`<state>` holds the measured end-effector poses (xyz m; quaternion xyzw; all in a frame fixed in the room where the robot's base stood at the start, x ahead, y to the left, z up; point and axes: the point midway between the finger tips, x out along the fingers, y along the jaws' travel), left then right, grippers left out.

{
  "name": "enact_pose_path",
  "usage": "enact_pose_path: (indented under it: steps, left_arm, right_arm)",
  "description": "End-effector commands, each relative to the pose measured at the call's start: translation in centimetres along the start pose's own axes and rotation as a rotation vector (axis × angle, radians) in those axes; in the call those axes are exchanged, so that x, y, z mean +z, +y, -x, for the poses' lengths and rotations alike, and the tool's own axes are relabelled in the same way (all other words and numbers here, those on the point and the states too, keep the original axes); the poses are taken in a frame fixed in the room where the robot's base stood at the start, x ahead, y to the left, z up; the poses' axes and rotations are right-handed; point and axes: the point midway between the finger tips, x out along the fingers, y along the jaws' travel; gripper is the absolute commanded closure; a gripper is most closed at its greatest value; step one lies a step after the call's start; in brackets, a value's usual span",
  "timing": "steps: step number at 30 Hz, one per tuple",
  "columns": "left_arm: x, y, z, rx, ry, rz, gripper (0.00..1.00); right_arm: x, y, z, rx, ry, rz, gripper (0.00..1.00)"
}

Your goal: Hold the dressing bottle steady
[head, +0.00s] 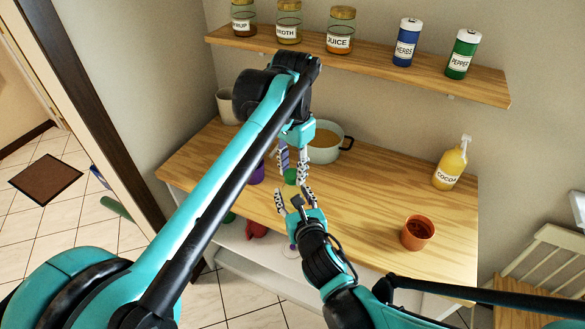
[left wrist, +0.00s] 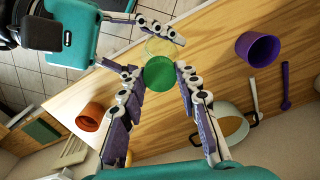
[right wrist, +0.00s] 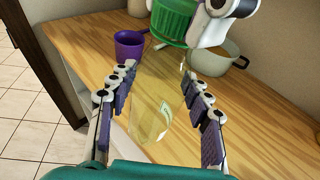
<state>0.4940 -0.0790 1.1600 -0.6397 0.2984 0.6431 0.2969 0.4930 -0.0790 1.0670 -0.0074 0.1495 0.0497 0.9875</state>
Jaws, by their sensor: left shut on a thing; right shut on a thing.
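The dressing bottle is a clear, pale yellow bottle (right wrist: 152,108) with a ribbed green cap (right wrist: 172,18). In the right wrist view its body lies between the fingers of my right gripper (right wrist: 160,72), which is shut on it. My left gripper (left wrist: 160,82) is shut on the green cap, which also shows in the head view (head: 290,176). In the head view my left gripper (head: 293,168) is above and my right gripper (head: 294,192) below, close together. The clear body is hard to make out there. I cannot tell whether the cap is seated or loose.
A pot of soup (head: 326,148) stands behind the grippers on the wooden counter (head: 365,205). A purple cup (right wrist: 128,45), an orange cup (head: 417,233) and a cocoa bottle (head: 450,165) stand around. A shelf (head: 375,62) with jars hangs above. The counter's front centre is clear.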

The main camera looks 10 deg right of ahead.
Motion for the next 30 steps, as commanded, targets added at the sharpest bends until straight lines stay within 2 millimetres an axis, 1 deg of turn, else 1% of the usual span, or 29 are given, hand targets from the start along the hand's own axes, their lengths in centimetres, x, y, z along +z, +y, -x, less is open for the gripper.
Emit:
enact_pose_path:
  steps: [1,2,3,4,14,17,21,24,30]
  left_arm:
    - [-0.1,0.0,0.0,-0.001,0.001,0.001,1.00]
    - [-0.1,0.0,0.0,-0.001,0.001,0.001,0.66]
    - [-0.1,0.0,0.0,-0.001,0.002,0.002,0.55]
    - [-0.1,0.0,0.0,-0.001,0.001,0.002,0.47]
    - [0.0,0.0,0.2,0.000,0.001,0.003,0.47]
    - [0.0,0.0,1.3,0.000,0.001,0.004,0.47]
    - [0.0,0.0,3.3,0.000,0.000,0.004,0.47]
    - [0.0,0.0,4.2,0.000,0.000,0.004,0.47]
    - [0.0,0.0,4.5,0.000,0.000,0.004,0.47]
  right_arm:
    - [0.0,0.0,0.0,0.001,-0.001,0.001,1.00]
    - [0.0,0.0,0.0,0.001,-0.001,0.001,1.00]
    - [0.0,0.0,0.0,0.001,-0.001,0.001,1.00]
    - [0.0,0.0,0.0,0.001,-0.001,0.000,1.00]
    - [0.0,0.0,0.0,0.000,0.000,0.000,1.00]
    - [0.0,0.0,0.0,0.000,0.000,0.000,1.00]
    - [0.0,0.0,0.0,0.000,0.000,0.000,1.00]
    - [0.0,0.0,0.0,0.000,0.000,0.000,1.00]
    - [0.0,0.0,0.0,0.000,0.000,0.000,1.00]
